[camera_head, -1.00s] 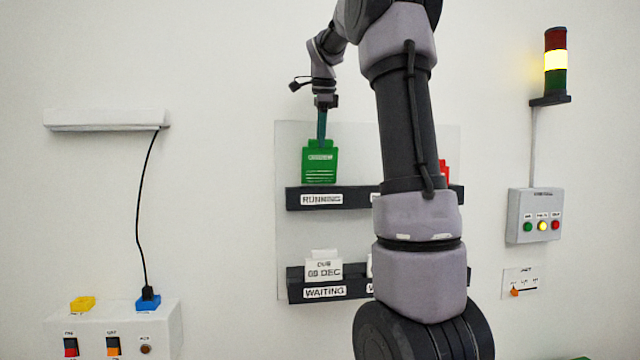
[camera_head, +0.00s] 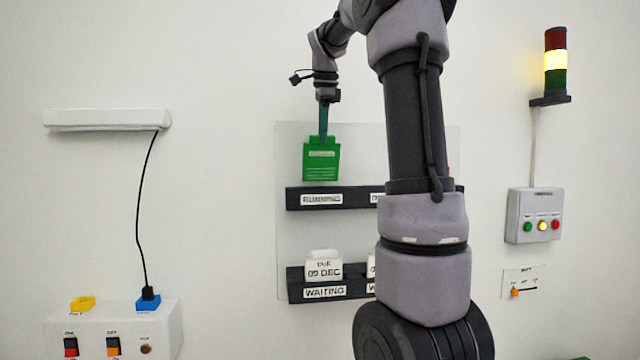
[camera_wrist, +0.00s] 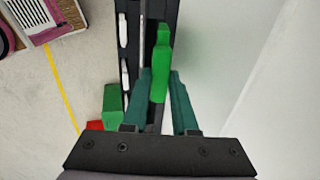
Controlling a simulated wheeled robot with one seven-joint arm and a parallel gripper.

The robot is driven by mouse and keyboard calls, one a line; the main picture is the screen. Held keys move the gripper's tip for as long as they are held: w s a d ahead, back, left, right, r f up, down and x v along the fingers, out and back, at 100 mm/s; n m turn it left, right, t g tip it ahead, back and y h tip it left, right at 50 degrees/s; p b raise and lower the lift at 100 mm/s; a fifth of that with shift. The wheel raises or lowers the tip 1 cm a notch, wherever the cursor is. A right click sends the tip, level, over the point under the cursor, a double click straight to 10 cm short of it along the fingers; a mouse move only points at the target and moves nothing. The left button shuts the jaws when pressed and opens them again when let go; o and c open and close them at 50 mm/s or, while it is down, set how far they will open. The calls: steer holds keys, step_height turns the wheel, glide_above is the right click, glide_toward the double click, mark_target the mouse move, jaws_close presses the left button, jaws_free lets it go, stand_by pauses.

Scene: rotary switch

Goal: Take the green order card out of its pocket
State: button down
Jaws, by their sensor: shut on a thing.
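The green order card (camera_head: 321,163) hangs upright, its lower edge just above the dark pocket rail labelled RUNNING (camera_head: 360,198), with a thin gap of board showing between them. My gripper (camera_head: 322,136) points down and is shut on the card's top tab. In the wrist view the green card (camera_wrist: 160,62) shows edge-on between the teal fingertips, above the dark rail. My arm hides the right part of the rail.
A switch box (camera_head: 130,330) stands left; a signal lamp (camera_head: 555,62) and button box (camera_head: 533,216) are right.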

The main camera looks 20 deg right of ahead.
steer(key=shift+s+a, duration=0.2)
steer(key=shift+s, duration=0.5)
steer(key=shift+s+a, duration=0.25)
steer(key=shift+s, duration=0.45)
steer(key=shift+s+a, duration=0.2)
steer(key=shift+s, duration=0.6)
